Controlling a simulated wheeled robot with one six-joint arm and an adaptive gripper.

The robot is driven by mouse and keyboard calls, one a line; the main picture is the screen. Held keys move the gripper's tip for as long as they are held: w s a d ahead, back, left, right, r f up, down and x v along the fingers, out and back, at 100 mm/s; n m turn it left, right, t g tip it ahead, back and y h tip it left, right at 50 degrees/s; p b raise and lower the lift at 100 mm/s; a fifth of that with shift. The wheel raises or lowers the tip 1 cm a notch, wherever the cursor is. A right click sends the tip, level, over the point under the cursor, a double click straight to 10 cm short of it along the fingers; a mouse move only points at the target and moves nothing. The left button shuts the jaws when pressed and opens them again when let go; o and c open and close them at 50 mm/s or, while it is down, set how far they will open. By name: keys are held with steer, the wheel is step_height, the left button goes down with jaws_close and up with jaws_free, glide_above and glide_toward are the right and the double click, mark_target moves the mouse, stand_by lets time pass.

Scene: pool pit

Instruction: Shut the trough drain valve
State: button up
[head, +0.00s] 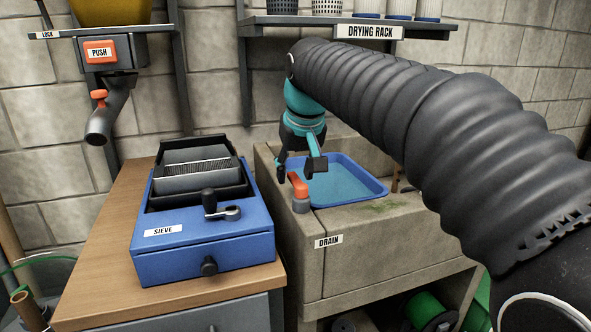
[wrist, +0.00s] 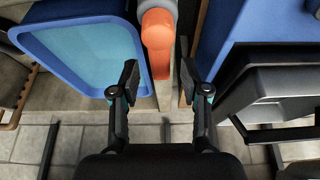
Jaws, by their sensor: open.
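The drain valve has an orange lever handle (head: 298,186) on a grey round stem (head: 301,205). It stands on the left rim of the stone trough (head: 370,232), behind the "DRAIN" label (head: 328,241). In the wrist view the orange handle (wrist: 157,45) lies at the top centre, between and just beyond the fingertips. My gripper (head: 300,172) is open and empty above and beside the handle. In the wrist view its two fingers (wrist: 160,82) stand apart on either side of the handle's near end. I cannot tell whether either finger touches it.
A blue tray (head: 345,198) sits in the trough, right of the valve. A blue sieve box (head: 205,255) with a crank (head: 222,212) stands on the wooden cabinet (head: 85,285) to the left. A drying rack shelf (head: 350,20) hangs above the trough.

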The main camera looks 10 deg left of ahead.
mark_target(303, 188)
steer(key=v, duration=1.2)
steer(key=shift+d, duration=0.1)
steer(key=s+d+f+m, duration=0.1)
steer(key=s+d+f, duration=0.15)
steer(key=d, duration=0.25)
steer(key=s+d+f+m+t, duration=0.1)
steer(key=s+d+f, duration=0.1)
steer(key=d+f, duration=0.3)
steer(key=s+d+f+m, duration=0.1)
steer(key=s+d+f, duration=0.1)
steer(key=d, duration=0.4)
steer(key=s+d+f+m+h, duration=0.1)
steer(key=s+d+f, duration=0.4)
steer(key=f, duration=0.4)
steer(key=s+d+f+m+h, duration=0.1)
steer(key=s+d+f+m, duration=0.1)
steer(key=s+d+f, duration=0.4)
step_height(303, 188, down, 3)
steer(key=s, duration=0.2)
steer(key=shift+s+t, duration=0.25)
steer(key=shift+t, duration=0.15)
